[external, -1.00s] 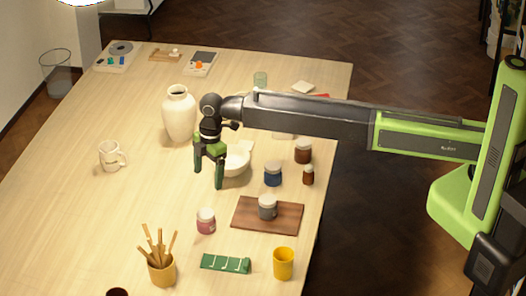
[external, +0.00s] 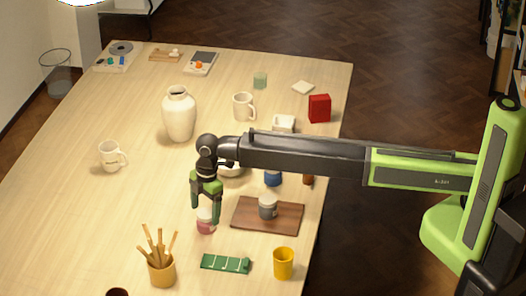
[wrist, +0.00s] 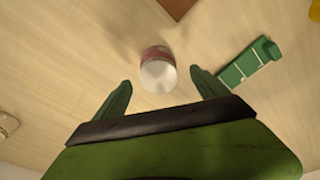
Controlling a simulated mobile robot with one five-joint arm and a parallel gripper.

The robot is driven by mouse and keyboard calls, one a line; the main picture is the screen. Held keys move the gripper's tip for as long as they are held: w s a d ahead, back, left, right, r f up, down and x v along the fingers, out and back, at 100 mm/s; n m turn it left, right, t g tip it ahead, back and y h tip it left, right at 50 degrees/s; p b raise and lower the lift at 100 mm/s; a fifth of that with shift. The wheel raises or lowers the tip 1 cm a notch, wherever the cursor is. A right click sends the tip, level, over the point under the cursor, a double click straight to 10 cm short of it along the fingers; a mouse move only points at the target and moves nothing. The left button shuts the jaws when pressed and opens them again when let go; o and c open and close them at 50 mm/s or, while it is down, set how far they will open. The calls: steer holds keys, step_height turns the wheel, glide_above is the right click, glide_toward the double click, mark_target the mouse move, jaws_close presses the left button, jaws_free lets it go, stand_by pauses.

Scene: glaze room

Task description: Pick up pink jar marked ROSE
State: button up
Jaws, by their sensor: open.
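The pink jar (external: 206,226) with a pale lid stands upright on the table, left of the wooden board, partly hidden by my gripper in the external view. In the wrist view the pink jar (wrist: 156,54) shows its pale lid toward me, just beyond and between the fingertips. Its marking cannot be read. My gripper (external: 205,218) points down at the jar, and its green fingers are apart. In the wrist view my gripper (wrist: 160,84) is open and empty, with a finger to each side of the lid.
A wooden board (external: 285,216) with a grey jar (external: 268,207) lies to the right. A green strip (external: 226,263), a yellow cup (external: 283,263) and a pot of sticks (external: 161,270) stand nearer the front. A white vase (external: 179,115) stands behind. The table left of the jar is clear.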

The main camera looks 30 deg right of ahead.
mark_target(205, 214)
steer(key=f+b, duration=0.5)
steer(key=shift+a+f, duration=0.2)
steer(key=shift+f, duration=0.1)
steer(key=shift+r, duration=0.2)
steer(key=c, duration=1.7)
steer(key=shift+r, duration=0.1)
step_height(205, 214, up, 5)
steer(key=p, duration=0.5)
steer(key=w+d+r+p, duration=0.3)
steer(key=d+r+p, duration=0.2)
steer(key=d, duration=0.6)
steer(key=shift+d+r+p, duration=0.2)
steer(key=shift+r+p, duration=0.2)
steer(key=shift+p, duration=0.2)
